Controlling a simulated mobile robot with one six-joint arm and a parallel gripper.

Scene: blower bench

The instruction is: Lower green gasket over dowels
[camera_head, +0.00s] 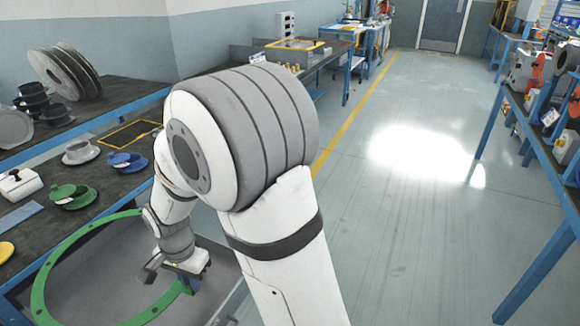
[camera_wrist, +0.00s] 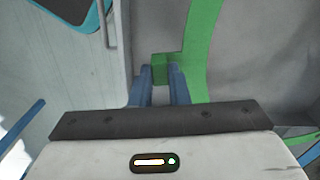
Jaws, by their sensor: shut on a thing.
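The green gasket (camera_head: 88,228) is a large thin ring at the lower left of the head view, over a grey surface (camera_head: 100,275). Part of its band (camera_wrist: 203,45) shows in the wrist view, with a small square green tab (camera_wrist: 160,69) at its side. My gripper (camera_wrist: 161,78) is shut on this tab, one blue finger on each side. In the head view my gripper (camera_head: 187,282) is at the ring's right side. My arm and gripper hide part of the ring. I cannot make out the dowels or tell the gap under the gasket.
A dark-topped bench (camera_head: 112,182) runs along the left, with a green flanged part (camera_head: 75,196), a blue one (camera_head: 126,161), a grey one (camera_head: 80,152) and an upright disc stack (camera_head: 65,72). A blue-legged bench (camera_head: 545,140) stands at right. The floor (camera_head: 400,190) between is clear.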

